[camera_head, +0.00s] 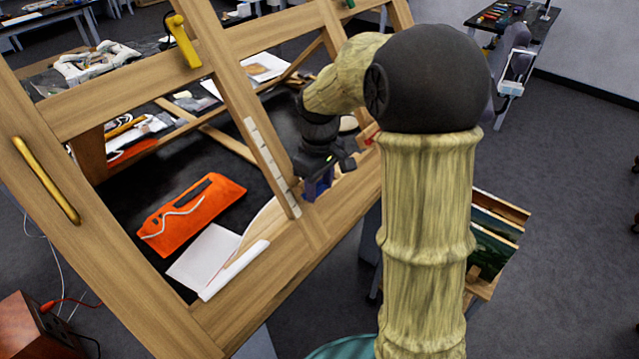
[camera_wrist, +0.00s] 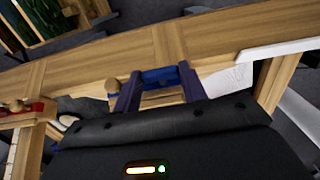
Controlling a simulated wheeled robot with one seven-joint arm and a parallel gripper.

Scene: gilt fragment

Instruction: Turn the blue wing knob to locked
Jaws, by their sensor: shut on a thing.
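The blue wing knob (camera_wrist: 160,75) shows in the wrist view between the two dark blue fingers of my gripper (camera_wrist: 157,82), against a wooden frame rail. The fingers are closed in on its two sides. In the head view my gripper (camera_head: 318,184) is at the wooden frame (camera_head: 255,308), beside an upright with a pale marked strip. My wrist hides most of the knob there. I see no readable locked mark, and I cannot tell how far the knob is turned.
A yellow handle (camera_head: 183,42) and a brass handle (camera_head: 45,180) are on the frame. A red part (camera_head: 370,134) is right of my gripper. An orange pouch (camera_head: 190,214) and white paper (camera_head: 204,256) lie behind the frame. Paintings (camera_head: 494,236) stand at the right.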

